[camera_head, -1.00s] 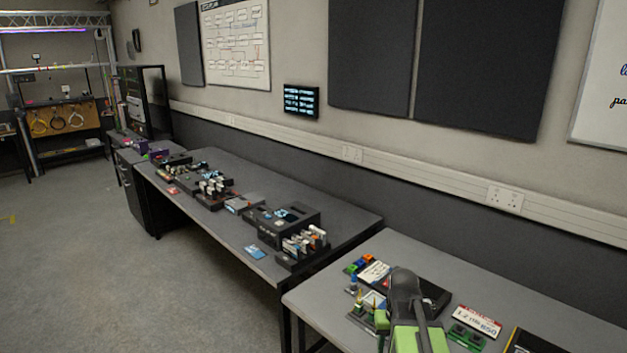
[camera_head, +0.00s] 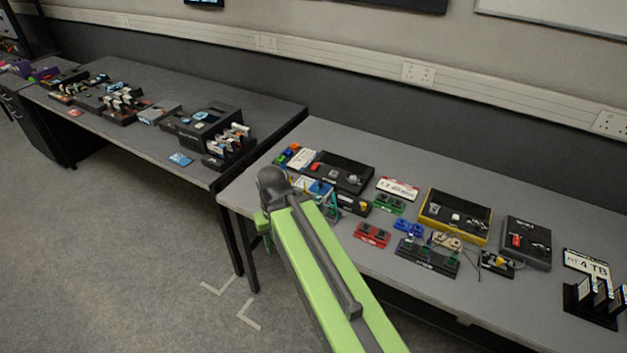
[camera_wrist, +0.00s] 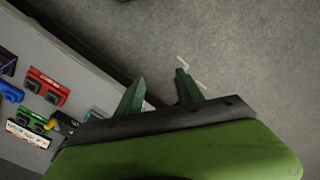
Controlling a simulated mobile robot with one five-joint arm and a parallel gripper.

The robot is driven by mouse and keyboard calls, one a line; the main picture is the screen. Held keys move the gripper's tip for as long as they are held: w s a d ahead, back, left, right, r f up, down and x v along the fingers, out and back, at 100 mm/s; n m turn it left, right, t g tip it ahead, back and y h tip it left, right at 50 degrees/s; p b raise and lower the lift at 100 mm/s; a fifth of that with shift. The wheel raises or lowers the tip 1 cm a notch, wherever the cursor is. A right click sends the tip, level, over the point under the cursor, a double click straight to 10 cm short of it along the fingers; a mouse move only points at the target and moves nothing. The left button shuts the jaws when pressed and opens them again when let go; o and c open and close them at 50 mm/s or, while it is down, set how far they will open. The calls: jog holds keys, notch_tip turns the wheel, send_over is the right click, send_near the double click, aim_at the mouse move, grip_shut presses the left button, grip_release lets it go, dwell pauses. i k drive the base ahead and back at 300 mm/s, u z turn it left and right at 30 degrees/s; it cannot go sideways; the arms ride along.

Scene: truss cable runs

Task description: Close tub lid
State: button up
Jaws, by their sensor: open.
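I cannot make out a tub or a tub lid in either view. My gripper shows in the wrist view (camera_wrist: 160,82) with its two green fingers apart and nothing between them. It points down over the floor just off the edge of the nearer bench. In the head view my green arm reaches up from the bottom to the front left corner of that bench, and the fingers are mostly hidden behind it.
The nearer bench (camera_head: 520,199) holds a black tray (camera_head: 342,178), a yellow-edged tray (camera_head: 455,212), a grey box (camera_head: 526,243), a red block (camera_head: 372,235) and a card rack (camera_head: 592,303). A second bench (camera_head: 255,107) stands left with several devices. The floor (camera_head: 120,250) at left is clear.

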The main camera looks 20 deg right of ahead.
aim_at(324, 188)
jog(key=u, duration=4.5)
jog(key=i, duration=0.1)
jog(key=z, duration=2.65)
jog(key=k, duration=0.7)
jog(key=z, duration=1.2)
jog(key=i, duration=1)
jog(key=u, duration=0.1)
